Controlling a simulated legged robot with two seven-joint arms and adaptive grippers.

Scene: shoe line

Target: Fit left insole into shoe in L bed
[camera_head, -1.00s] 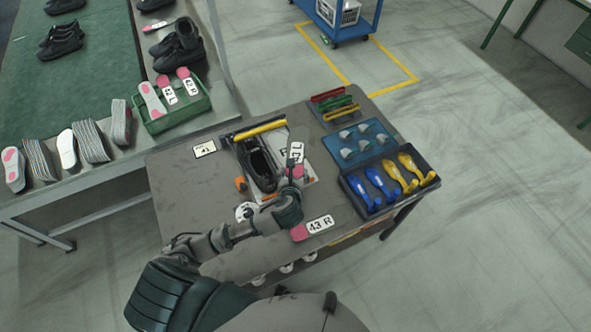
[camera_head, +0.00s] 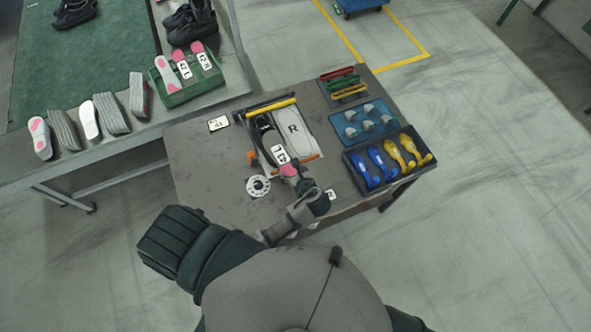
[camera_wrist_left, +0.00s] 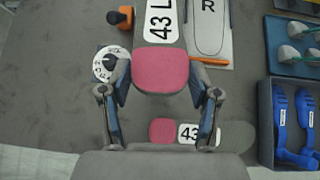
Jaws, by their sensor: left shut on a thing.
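My left gripper (camera_head: 292,172) is shut on the left insole (camera_head: 279,155), a grey piece with a pink heel and a white "43 L" label. In the left wrist view the gripper (camera_wrist_left: 160,78) has its fingers at both sides of the pink heel (camera_wrist_left: 160,70). The insole's front points away, above the near part of the fixture beside the L bed. The black shoe (camera_head: 264,128) lies in the L bed, partly hidden by the insole. Whether insole and shoe touch cannot be told. My right gripper is not in view.
The R bed (camera_head: 298,130) is an empty grey plate. The 43 R insole (camera_wrist_left: 162,130) lies on the table near the gripper. A white dial (camera_head: 258,186) and orange knob (camera_head: 252,158) are at left. Trays with blue and yellow pieces (camera_head: 392,165) stand at right.

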